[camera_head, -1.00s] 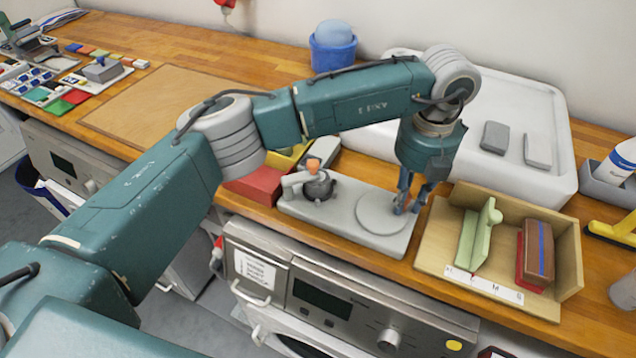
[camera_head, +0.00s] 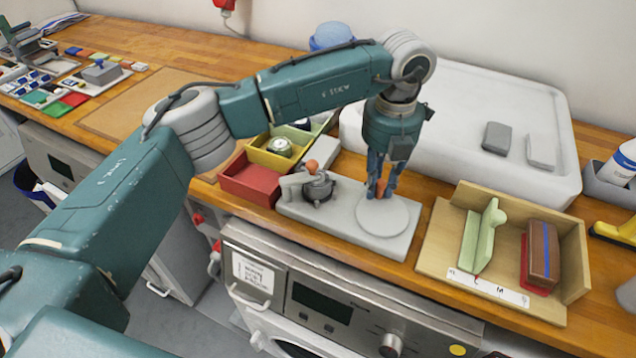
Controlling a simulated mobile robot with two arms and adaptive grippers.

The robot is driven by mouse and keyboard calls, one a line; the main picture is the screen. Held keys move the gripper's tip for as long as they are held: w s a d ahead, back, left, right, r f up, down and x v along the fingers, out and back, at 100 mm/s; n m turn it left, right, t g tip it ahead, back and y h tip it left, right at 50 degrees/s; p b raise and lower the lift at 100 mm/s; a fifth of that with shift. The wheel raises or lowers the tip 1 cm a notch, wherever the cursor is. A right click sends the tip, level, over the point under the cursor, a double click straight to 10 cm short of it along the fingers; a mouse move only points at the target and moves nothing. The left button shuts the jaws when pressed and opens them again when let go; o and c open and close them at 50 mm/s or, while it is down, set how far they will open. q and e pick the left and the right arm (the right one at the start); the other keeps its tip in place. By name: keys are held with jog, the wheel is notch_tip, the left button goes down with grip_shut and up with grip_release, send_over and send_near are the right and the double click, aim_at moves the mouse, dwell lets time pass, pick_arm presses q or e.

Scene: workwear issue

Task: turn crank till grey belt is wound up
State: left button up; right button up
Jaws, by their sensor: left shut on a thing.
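A light grey base plate (camera_head: 340,226) lies along the front of the wooden counter. At its right end is a round grey disc (camera_head: 384,217). My left gripper (camera_head: 380,188) points down at the disc's back edge. It is shut on a small orange crank knob (camera_head: 380,187), mostly hidden between the fingers. At the plate's left end is a small dark grey round part (camera_head: 318,189) with an orange ball on top (camera_head: 312,166) and a light grey piece beside it. I cannot make out a separate grey belt or how much of it is wound. My right gripper is out of view.
Left of the plate are a red bin (camera_head: 250,180) and a yellow bin (camera_head: 266,156). A wooden tray (camera_head: 432,254) with a green piece and a brown block stands to the right. A large white basin (camera_head: 470,110) is behind. A washing machine is below.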

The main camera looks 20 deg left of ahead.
aim_at(366, 228)
pick_arm(q)
jog(key=shift+s+a, duration=0.35)
jog(key=shift+a, duration=0.5)
jog(key=shift+s+a, duration=0.35)
jog(key=shift+s, duration=0.3)
jog(key=shift+s+a+b, duration=0.2)
jog(key=shift+s+b, duration=0.3)
jog(key=shift+s, duration=0.55)
jog(key=shift+c, duration=0.4)
jog(key=shift+s, duration=0.9)
jog(key=shift+s+d+b, duration=0.35)
jog(key=shift+s+b, duration=0.1)
jog(key=shift+s, duration=0.4)
jog(key=shift+o, duration=0.4)
jog(key=shift+s+d+f, duration=0.1)
jog(key=shift+s+d, duration=0.45)
jog(key=shift+s, duration=0.2)
jog(key=o, duration=0.6)
jog(key=shift+r, duration=0.25)
